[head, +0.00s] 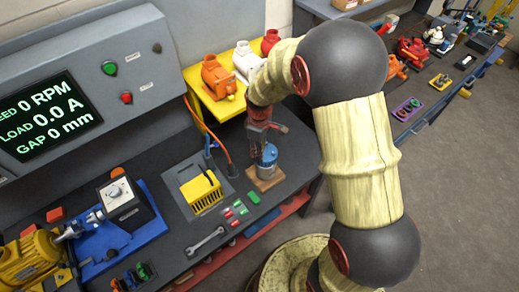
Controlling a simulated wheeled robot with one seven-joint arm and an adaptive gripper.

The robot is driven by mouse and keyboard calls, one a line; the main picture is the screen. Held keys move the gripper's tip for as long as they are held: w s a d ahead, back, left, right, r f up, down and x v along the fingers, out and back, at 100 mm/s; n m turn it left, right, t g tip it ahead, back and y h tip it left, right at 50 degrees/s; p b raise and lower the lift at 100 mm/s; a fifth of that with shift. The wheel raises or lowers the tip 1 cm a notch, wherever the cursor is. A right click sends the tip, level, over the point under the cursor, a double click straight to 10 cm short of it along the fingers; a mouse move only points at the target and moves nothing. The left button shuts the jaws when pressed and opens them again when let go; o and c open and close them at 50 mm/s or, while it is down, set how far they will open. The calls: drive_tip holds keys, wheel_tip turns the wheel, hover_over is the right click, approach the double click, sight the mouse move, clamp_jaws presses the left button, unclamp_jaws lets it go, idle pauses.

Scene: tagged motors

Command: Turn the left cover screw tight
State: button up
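A small blue motor (267,161) with a light metal body stands upright on a brown wooden block (264,182) on the dark bench. My gripper (260,146) points down directly over the motor's top, at or very near it. I cannot tell whether they touch. The cover screws are too small or hidden behind my gripper, so I cannot make out the left one. The fingers are too small and dark to show whether they are open or shut, or whether they hold a tool.
A yellow stand (213,103) with orange, white and red motors is behind my gripper. An orange cable (213,133) runs beside it. A yellow basket (200,189), coloured tags (238,208) and a wrench (205,242) lie to the left and front.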

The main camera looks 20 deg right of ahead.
drive_tip(key=c, duration=0.6)
clamp_jaws()
drive_tip(key=shift+m, duration=0.3)
drive_tip(key=m, duration=0.3)
drive_tip(key=m+b, duration=0.1)
drive_tip(key=m, duration=0.7)
drive_tip(key=shift+w+m, duration=0.1)
drive_tip(key=shift+m, duration=1.5)
drive_tip(key=shift+r, duration=0.1)
